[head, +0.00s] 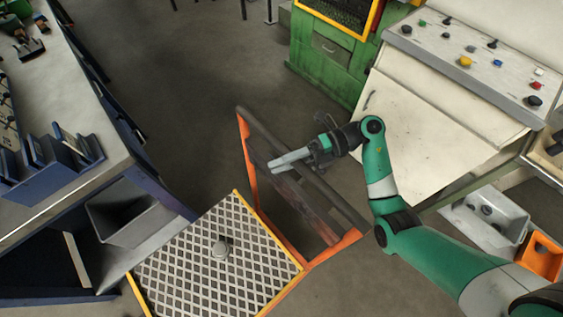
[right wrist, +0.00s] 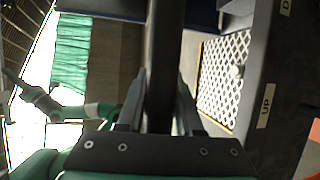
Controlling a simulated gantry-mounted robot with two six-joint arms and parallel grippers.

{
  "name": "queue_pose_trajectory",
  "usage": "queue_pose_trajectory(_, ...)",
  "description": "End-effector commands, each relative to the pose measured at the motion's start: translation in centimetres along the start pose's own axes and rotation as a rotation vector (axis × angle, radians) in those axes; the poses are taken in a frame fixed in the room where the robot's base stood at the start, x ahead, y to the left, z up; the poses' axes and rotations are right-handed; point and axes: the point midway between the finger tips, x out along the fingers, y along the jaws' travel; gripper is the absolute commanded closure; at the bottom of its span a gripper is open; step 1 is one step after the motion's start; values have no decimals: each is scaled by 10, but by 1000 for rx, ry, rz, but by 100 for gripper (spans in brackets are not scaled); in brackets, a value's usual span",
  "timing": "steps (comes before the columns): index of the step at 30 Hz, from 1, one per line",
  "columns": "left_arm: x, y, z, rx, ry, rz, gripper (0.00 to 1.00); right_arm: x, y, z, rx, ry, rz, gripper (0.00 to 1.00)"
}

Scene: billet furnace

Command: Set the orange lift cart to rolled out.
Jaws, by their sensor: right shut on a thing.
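The orange lift cart (head: 248,172) stands on the floor in the middle of the head view. It has an orange frame, a dark push bar (head: 335,198) and a diamond-mesh platform (head: 180,262) with yellow edges. My right gripper (head: 291,159) is shut on the push bar, with its fingers across it. In the right wrist view the dark bar (right wrist: 163,60) runs between the two fingers. The mesh platform also shows there (right wrist: 222,75), beside a dark panel with an UP label (right wrist: 266,106).
A workbench (head: 75,190) with blue bins stands at the left. A green machine (head: 325,60) is behind the cart, and a white control console (head: 425,130) stands at the right. Grey and orange bins (head: 543,257) are at the lower right. Open floor (head: 200,80) lies beyond the cart.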

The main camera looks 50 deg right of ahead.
Motion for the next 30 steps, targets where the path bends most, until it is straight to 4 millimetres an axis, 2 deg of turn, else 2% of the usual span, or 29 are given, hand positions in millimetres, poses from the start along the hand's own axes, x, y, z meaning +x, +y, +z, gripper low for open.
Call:
queue_pose_trajectory(5, 1, 0, -1, 0, 0, 0, 100, 1, 1, 0, 1, 0, 0, 100)
queue_pose_trajectory(9, 12, 0, -11, 0, 0, 0, 100, 14, 8, -7, 2, 4, 1, 100)
queue_pose_trajectory(12, 12, 0, -11, 0, 0, 0, 100, 20, 6, -9, 1, 4, 2, 100)
queue_pose_trajectory(18, 11, 0, -10, 0, 0, 0, 100, 20, 5, -9, -1, 4, 2, 100)
queue_pose_trajectory(19, 11, 0, -10, 0, 0, 0, 100, 19, 5, -8, -1, 3, 2, 60)
queue_pose_trajectory(23, 11, 0, -10, 0, 0, 0, 100, 19, 4, -8, -1, 1, 1, 37)
queue_pose_trajectory(30, 11, 0, -10, 0, 0, 0, 100, 19, 4, -8, 0, 0, 0, 36)
